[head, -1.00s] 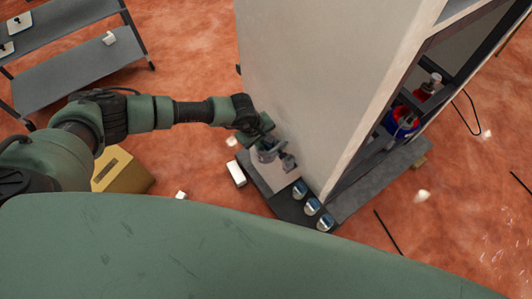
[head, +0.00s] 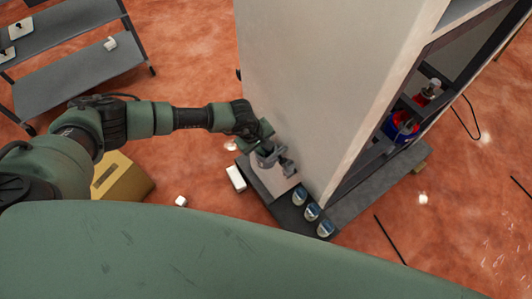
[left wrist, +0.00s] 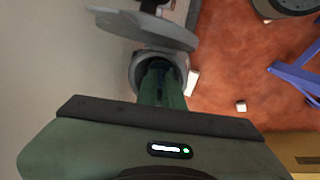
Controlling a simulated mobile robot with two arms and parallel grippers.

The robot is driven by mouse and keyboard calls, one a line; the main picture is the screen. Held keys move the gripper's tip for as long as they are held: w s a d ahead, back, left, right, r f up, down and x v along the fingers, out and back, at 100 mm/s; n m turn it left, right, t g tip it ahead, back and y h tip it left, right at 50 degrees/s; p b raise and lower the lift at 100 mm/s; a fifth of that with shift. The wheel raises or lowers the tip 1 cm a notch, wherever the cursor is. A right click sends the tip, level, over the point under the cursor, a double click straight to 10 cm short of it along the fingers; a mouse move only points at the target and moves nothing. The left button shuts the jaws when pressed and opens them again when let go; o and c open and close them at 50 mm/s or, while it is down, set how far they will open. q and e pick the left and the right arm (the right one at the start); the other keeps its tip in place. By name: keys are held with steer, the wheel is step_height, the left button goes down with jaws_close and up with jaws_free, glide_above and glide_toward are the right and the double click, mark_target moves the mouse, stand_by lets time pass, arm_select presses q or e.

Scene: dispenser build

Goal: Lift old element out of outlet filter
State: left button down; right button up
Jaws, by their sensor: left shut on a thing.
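The outlet filter (head: 268,159) is a grey round housing low on the side of the tall pale cabinet. In the left wrist view its open round mouth (left wrist: 137,66) faces me, with a grey disc-shaped lid (left wrist: 140,27) swung away beside it. My left gripper (head: 262,146) is at the filter. In the left wrist view, the fingers of my left gripper (left wrist: 160,76) reach into the mouth and are shut on the old element. The element is hidden by the fingers and the housing wall. My right gripper is not in view.
The cabinet (head: 300,80) stands close beside the gripper. A white block (head: 236,178) lies near the filter. A cardboard box (head: 122,178) and a grey shelf rack (head: 75,75) are at left.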

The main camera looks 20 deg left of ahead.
mark_target(265, 150)
arm_select(q)
steer(key=shift+w+d+r+p, duration=0.15)
steer(key=shift+r+p, duration=0.5)
steer(key=shift+r, duration=0.45)
steer(key=shift+w+r+p, duration=0.15)
steer(key=shift+r+p, duration=0.45)
steer(key=shift+r, duration=0.5)
steer(key=shift+r+p, duration=1.5)
steer(key=shift+r, duration=0.75)
